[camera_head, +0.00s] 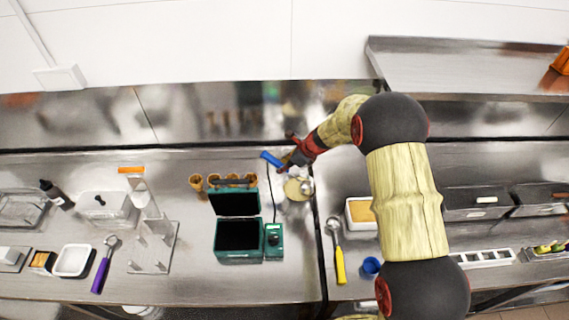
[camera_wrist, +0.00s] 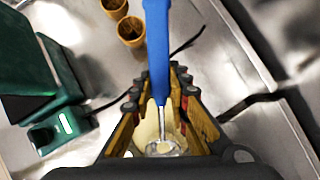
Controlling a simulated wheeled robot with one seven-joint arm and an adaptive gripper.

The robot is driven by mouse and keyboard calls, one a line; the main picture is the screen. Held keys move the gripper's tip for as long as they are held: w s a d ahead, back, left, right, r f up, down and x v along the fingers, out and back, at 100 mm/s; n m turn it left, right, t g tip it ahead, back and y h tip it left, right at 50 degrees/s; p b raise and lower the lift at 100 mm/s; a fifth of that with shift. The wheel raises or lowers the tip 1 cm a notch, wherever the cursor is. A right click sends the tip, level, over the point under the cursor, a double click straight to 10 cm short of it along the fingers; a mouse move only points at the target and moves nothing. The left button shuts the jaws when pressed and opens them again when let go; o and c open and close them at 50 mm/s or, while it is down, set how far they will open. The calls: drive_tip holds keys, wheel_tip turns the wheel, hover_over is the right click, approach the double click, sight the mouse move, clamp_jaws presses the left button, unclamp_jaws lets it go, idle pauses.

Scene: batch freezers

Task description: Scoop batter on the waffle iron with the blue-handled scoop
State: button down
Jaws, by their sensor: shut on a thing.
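My gripper (camera_head: 294,160) is shut on the blue-handled scoop (camera_head: 270,158), whose handle points up and left. In the wrist view the blue handle (camera_wrist: 158,45) runs between the fingers (camera_wrist: 160,88), and the metal scoop head (camera_wrist: 165,147) shows below. The head is over or in the pale batter bowl (camera_head: 292,190); I cannot tell whether it touches the batter. The green waffle iron (camera_head: 237,252) stands open, left of the bowl, its dark lower plate bare. Its green side (camera_wrist: 25,60) is at the left of the wrist view.
Several brown cones (camera_head: 196,182) stand behind the iron. A yellow-handled scoop (camera_head: 340,265) and a blue cup (camera_head: 371,267) lie to the right. A purple-handled scoop (camera_head: 101,275) and a clear stand (camera_head: 152,250) are at the left. A cable runs beside the iron.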

sight(272, 158)
drive_tip(key=shift+w+a+f+h+p, duration=0.2)
drive_tip(key=shift+a+h+p, duration=0.15)
drive_tip(key=shift+p, duration=1.7)
drive_tip(key=shift+w+a+r+p, duration=0.15)
drive_tip(key=shift+a+r+p, duration=0.1)
drive_tip(key=shift+r+p, duration=0.8)
drive_tip(key=shift+w+a+r+p, duration=0.1)
drive_tip(key=shift+a+r+p, duration=0.1)
drive_tip(key=shift+r+p, duration=0.85)
drive_tip(key=shift+a+g+p, duration=0.1)
drive_tip(key=shift+g+p, duration=0.2)
drive_tip(key=shift+p, duration=0.15)
drive_tip(key=p, duration=0.3)
drive_tip(key=h+p, duration=0.1)
drive_tip(key=p, duration=0.2)
drive_tip(key=shift+w+a+p, duration=0.25)
drive_tip(key=shift+a+p, duration=0.1)
drive_tip(key=shift+p, duration=0.05)
drive_tip(key=shift+a+f+g+h, duration=0.1)
drive_tip(key=shift+a+g+h, duration=0.2)
drive_tip(key=shift+g+h, duration=0.1)
drive_tip(key=shift+w+a+h+p, duration=0.3)
drive_tip(key=shift+h+p, duration=0.05)
drive_tip(key=shift+p, duration=0.1)
drive_tip(key=shift+a+f+g, duration=0.1)
drive_tip(key=shift+a+g, duration=0.1)
drive_tip(key=shift+g, duration=0.1)
drive_tip(key=shift+w+a+h, duration=0.15)
drive_tip(key=shift+w+h, duration=0.05)
drive_tip(key=shift+h, duration=0.3)
